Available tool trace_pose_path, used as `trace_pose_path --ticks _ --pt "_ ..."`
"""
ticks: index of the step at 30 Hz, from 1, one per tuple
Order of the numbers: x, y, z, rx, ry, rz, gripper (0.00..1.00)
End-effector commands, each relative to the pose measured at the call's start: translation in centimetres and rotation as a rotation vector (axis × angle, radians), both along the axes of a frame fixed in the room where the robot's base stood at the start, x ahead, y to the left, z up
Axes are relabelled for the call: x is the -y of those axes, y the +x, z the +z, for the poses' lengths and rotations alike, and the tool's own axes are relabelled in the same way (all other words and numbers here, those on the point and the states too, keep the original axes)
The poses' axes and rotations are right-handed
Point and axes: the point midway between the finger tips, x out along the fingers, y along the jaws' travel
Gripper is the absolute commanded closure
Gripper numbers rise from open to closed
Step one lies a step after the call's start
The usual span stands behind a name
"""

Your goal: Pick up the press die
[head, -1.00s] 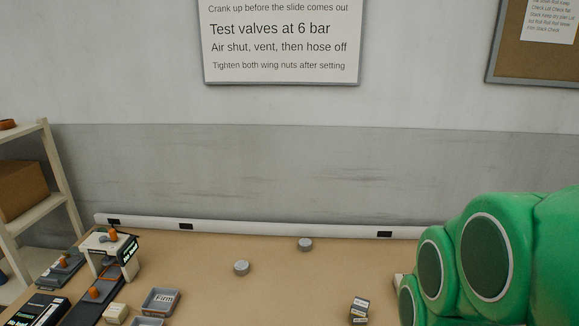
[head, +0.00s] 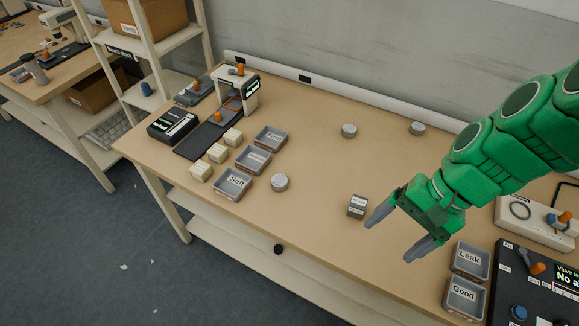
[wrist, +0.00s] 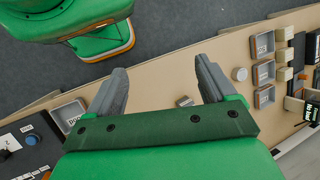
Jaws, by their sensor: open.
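My gripper (head: 390,240) is open and empty, above the front right part of the table; its two grey fingers also show spread in the wrist view (wrist: 161,64). A small dark grey block with white labels (head: 357,206) lies on the table just left of the fingers; its lettering is too small to read. In the wrist view the block (wrist: 184,101) appears between the fingers, nearer the right one, with table visible around it. Several grey round pieces stand on the table, one of them beside the trays (head: 280,182). I cannot tell for sure which piece is the press die.
The Firm tray (head: 271,138), a middle tray (head: 253,160) and the Soft tray (head: 232,184) stand left, beside cream blocks and a press (head: 237,92). Leak (head: 469,261) and Good (head: 464,298) trays and a valve tester (head: 537,285) stand right.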

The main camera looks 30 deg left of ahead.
Motion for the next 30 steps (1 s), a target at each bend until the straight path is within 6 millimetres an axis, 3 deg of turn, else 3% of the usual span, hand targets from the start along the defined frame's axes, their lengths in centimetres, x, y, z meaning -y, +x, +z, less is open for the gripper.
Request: trace_pose_path --ticks 20,30 --pt "-12.5 7.2 -4.0 -0.3 0.232 -0.242 0.16" --pt "-17.7 10.9 -7.4 -0.472 0.294 -0.408 0.16"
